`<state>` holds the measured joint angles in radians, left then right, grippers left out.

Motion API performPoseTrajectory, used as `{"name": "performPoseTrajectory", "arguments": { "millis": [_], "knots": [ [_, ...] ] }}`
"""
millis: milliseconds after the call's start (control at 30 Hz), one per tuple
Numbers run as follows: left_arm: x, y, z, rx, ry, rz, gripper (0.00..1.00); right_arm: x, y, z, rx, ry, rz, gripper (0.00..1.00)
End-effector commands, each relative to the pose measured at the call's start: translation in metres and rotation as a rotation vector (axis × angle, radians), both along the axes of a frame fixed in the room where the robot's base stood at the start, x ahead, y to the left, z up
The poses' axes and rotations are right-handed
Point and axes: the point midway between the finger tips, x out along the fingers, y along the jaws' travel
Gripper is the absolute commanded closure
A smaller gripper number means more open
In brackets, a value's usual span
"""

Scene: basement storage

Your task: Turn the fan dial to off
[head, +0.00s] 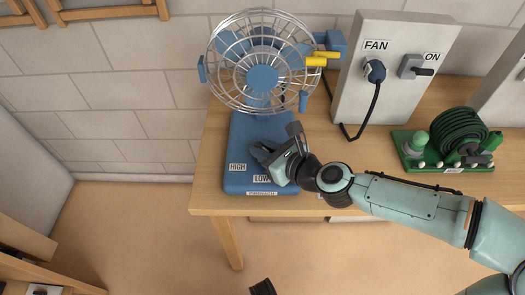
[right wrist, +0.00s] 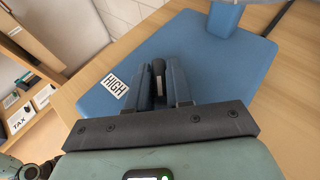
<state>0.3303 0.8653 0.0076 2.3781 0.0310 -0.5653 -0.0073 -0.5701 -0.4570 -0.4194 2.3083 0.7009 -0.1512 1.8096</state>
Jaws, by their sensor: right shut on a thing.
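The blue desk fan (head: 262,78) has a wire cage and a blue base (head: 250,128) on the wooden table. The base carries a HIGH label (head: 237,167) and a LOW label (head: 262,178). My right gripper (head: 264,153) reaches down over the base from the right. In the right wrist view its fingers (right wrist: 164,88) are shut on the dark fan dial (right wrist: 158,70), which shows only as a narrow piece between them. The HIGH label (right wrist: 115,85) is left of the fingers there. The dial's pointer and any OFF label are hidden. A dark piece, perhaps my left gripper (head: 262,287), shows at the bottom edge.
A grey panel (head: 350,105) marked FAN holds the plugged-in cord (head: 375,72) and a switch (head: 413,68) by an ON label. A green hose reel (head: 460,135) stands right of it. Floor left of the table is clear.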

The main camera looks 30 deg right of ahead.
Motion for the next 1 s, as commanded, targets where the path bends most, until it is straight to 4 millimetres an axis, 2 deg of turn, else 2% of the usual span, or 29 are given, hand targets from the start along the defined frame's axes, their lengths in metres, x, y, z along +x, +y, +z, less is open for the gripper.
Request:
{"name": "performPoseTrajectory", "arguments": {
  "millis": [467, 500, 567, 867, 1000],
  "knots": [
    [-0.0048, 0.0003, -0.0034, -0.002, 0.017, 0.001, 0.38, 0.0006, -0.0004, 0.0008, 0.0, -0.001, 0.014, 1.0],
    [-0.0048, 0.0003, -0.0034, -0.002, 0.017, 0.001, 0.38, 0.0005, -0.0003, 0.0008, 0.0, -0.001, 0.014, 0.77],
    [-0.0047, 0.0003, -0.0034, -0.002, 0.017, 0.001, 0.38, 0.0005, -0.0003, 0.0008, 0.0, -0.001, 0.014, 0.58],
    [-0.0043, 0.0002, -0.0029, -0.001, 0.014, 0.0, 0.38, -0.0002, -0.0003, 0.0006, 0.001, 0.0, 0.015, 0.58],
    [0.0029, -0.0006, 0.0052, 0.0, -0.011, 0.0, 0.38, -0.0091, -0.0025, 0.0052, 0.003, 0.001, 0.014, 0.58]
  ]
}}
